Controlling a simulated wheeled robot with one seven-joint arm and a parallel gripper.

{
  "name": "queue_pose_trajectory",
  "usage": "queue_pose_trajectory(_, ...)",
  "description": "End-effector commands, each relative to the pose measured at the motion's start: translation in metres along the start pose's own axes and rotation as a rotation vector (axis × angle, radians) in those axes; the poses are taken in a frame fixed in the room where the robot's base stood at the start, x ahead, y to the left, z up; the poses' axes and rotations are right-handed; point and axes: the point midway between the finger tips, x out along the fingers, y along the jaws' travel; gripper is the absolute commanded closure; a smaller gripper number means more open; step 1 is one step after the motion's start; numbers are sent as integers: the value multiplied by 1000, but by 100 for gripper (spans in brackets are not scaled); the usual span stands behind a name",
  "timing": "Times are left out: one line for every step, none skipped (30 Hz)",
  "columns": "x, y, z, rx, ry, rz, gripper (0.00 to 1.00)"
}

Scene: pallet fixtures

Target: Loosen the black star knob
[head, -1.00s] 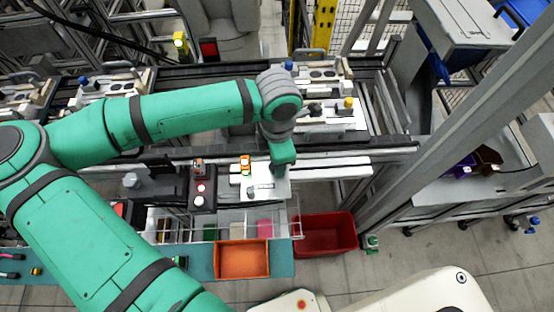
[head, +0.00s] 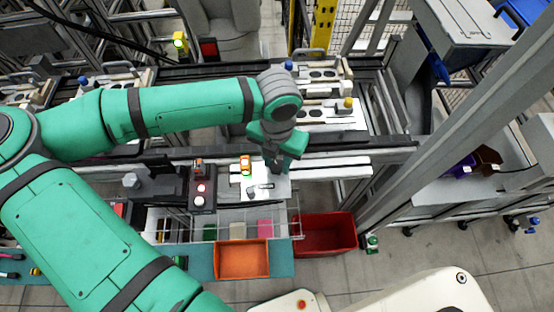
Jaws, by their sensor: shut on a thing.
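My gripper (head: 272,160) points down over the white fixture plate (head: 277,188) near the middle of the head view. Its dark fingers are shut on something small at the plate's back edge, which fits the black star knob. The knob itself is hidden behind the fingers and wrist, so I cannot see its shape or how far it is turned. A small dark lever-like part (head: 252,190) lies on the plate, left of and nearer than the fingers.
An orange-and-white device (head: 246,165) and a black box with a lit red button (head: 201,187) stand left of the gripper. An orange bin (head: 243,259) and a red bin (head: 325,236) are in front. Fixtures on the conveyor (head: 340,112) stand behind the wrist.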

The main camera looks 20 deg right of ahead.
Motion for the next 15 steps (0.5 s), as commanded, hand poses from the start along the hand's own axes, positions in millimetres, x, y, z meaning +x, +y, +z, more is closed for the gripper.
queue_pose_trajectory(-1,0,1,-24,-2,0,91)
queue_pose_trajectory(-1,0,1,-38,-2,0,91)
queue_pose_trajectory(-1,0,1,-56,-2,0,91)
queue_pose_trajectory(-1,0,1,-67,-2,0,91)
queue_pose_trajectory(-1,0,1,-79,-2,0,91)
queue_pose_trajectory(-1,0,1,-90,-2,0,91)
queue_pose_trajectory(-1,0,1,-99,-2,0,91)
queue_pose_trajectory(-1,0,1,-107,-2,0,91)
queue_pose_trajectory(-1,0,1,-114,-2,1,91)
queue_pose_trajectory(-1,0,1,-119,-2,1,91)
queue_pose_trajectory(-1,0,1,-123,-2,1,91)
queue_pose_trajectory(-1,0,0,-128,-2,1,91)
queue_pose_trajectory(-1,0,0,-131,-2,1,91)
queue_pose_trajectory(-1,0,0,-133,-2,1,91)
queue_pose_trajectory(-1,0,0,-135,-2,1,91)
